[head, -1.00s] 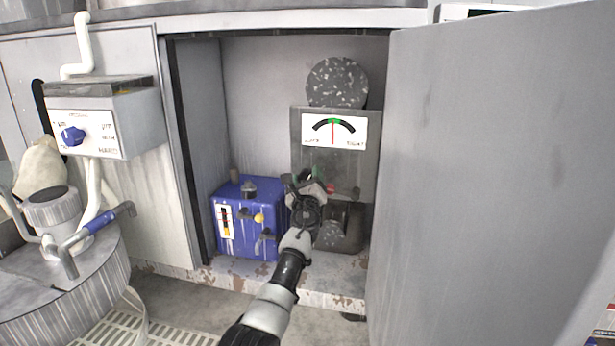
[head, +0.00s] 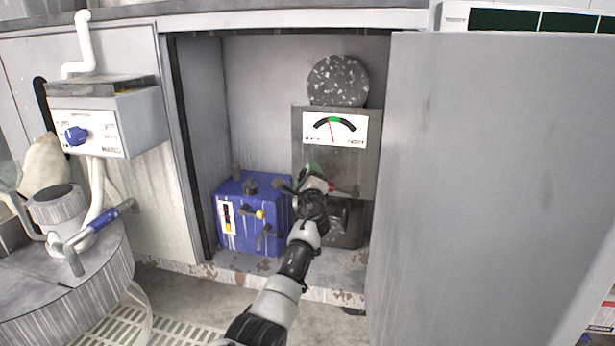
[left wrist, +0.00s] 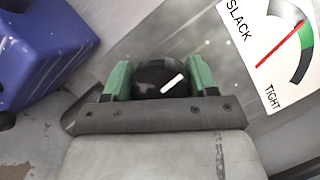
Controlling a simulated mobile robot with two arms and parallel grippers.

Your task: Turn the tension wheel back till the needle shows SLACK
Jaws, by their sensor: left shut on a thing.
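The tension gauge (head: 350,131) is a white dial on a grey housing (head: 365,175) inside the open cabinet. Its red needle leans a little left of upright, near the slack-side edge of the green band. The dial also shows in the left wrist view (left wrist: 281,72), marked SLACK and TIGHT. The tension wheel (left wrist: 150,80) is a dark round knob with a white mark. My left gripper (left wrist: 160,78), with green fingertips, is shut on it, one finger each side. In the head view my left gripper (head: 314,172) hides the wheel. My right gripper is out of view.
A blue box (head: 240,238) with levers stands close left of my left gripper. A speckled disc (head: 338,80) is above the housing. The open cabinet door (head: 490,190) blocks the right side. A red-tipped part (head: 345,188) sticks out beside the gripper.

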